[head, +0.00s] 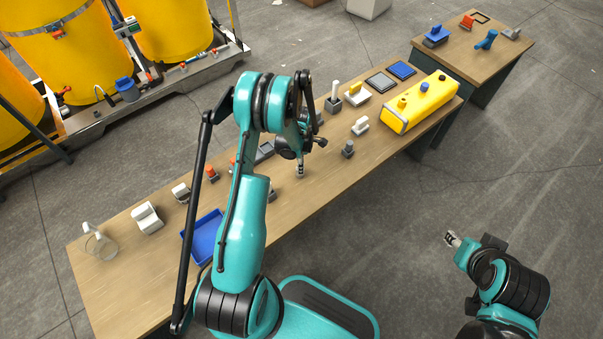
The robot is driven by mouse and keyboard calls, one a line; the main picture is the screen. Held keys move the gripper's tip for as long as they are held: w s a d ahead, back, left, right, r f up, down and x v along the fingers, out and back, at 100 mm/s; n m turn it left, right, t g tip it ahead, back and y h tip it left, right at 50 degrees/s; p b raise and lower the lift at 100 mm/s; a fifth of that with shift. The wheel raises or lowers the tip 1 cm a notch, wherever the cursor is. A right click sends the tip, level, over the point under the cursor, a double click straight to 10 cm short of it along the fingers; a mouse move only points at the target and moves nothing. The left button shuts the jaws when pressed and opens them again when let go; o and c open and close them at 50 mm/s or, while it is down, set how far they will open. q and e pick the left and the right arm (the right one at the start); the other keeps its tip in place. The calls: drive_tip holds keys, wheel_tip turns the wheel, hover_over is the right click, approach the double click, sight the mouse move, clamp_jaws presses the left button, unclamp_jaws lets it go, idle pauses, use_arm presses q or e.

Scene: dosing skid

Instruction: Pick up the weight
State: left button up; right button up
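No object is clearly recognisable as the weight. A small dark grey piece with a raised top (348,149) stands near the table's front edge and could be it; it is too small to be sure. My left gripper (299,172) points down over the middle of the long table, to the left of that piece and apart from it. Its fingers are small here, and whether they are open or shut does not show. My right gripper (450,239) is over the floor, to the right of the table and away from all objects. Its finger state is unclear.
The long wooden table (115,295) carries a blue tray (203,236), white blocks (148,217), a clear glass (98,243) and a yellow case (421,103). My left arm hides part of it. A second table (512,48) stands behind. Yellow tanks (65,55) are at upper left.

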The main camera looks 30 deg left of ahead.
use_arm(q)
drive_tip(key=f+b, duration=0.1)
drive_tip(key=f, duration=0.1)
drive_tip(key=f+b, duration=0.1)
drive_tip(key=f, duration=0.1)
drive_tip(key=shift+s+f, duration=0.2)
drive_tip(key=shift+f, duration=0.15)
drive_tip(key=shift+r, duration=0.1)
clamp_jaws()
drive_tip(key=shift+r, duration=0.15)
